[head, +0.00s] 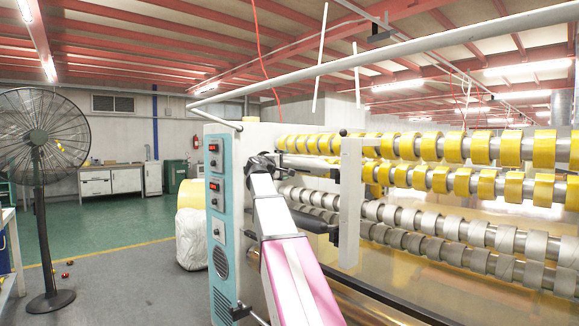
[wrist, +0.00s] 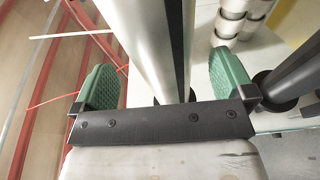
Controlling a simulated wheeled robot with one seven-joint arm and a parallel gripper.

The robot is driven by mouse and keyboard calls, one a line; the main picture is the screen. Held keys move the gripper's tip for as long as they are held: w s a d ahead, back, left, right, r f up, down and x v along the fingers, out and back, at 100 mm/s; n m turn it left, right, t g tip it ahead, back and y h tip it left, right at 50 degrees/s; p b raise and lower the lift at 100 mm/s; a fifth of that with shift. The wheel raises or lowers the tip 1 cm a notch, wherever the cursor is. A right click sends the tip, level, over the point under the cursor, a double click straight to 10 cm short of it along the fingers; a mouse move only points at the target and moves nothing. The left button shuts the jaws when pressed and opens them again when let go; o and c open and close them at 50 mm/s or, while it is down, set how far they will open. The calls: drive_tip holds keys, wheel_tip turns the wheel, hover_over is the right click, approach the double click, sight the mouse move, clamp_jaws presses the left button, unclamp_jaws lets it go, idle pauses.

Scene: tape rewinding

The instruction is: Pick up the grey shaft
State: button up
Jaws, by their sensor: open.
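The grey shaft (wrist: 150,40) is a smooth silvery bar in the wrist view. It runs from the top edge down between the two green-padded fingers of my gripper (wrist: 166,80). The fingers are open, with a visible gap on either side of the shaft. In the head view my gripper (head: 264,164) is dark and small at the machine's left end, beyond my arm. A bare grey bar (head: 310,161) shows just to its right; I cannot tell for sure that it is the same shaft.
The machine's blue control panel (head: 214,190) stands left of my arm. Rows of yellow tape rolls (head: 482,148) and grey rolls (head: 427,221) fill the right. A black bar (wrist: 295,78) lies right of my gripper.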

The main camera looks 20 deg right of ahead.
sight(286, 162)
drive_tip(key=x, duration=0.4)
drive_tip(key=shift+d+f, duration=0.1)
drive_tip(key=shift+s, duration=0.1)
drive_tip(key=c, duration=1.3)
drive_tip(key=shift+c, duration=0.2)
drive_tip(key=shift+r, duration=0.55)
drive_tip(key=r, duration=0.3)
drive_tip(key=shift+a+r, duration=0.2)
drive_tip(key=shift+r, duration=0.05)
drive_tip(key=s+a+r, duration=0.4)
drive_tip(key=a+r, duration=0.3)
drive_tip(key=a, duration=0.3)
drive_tip(key=shift+a, duration=0.35)
drive_tip(key=shift+r, duration=0.45)
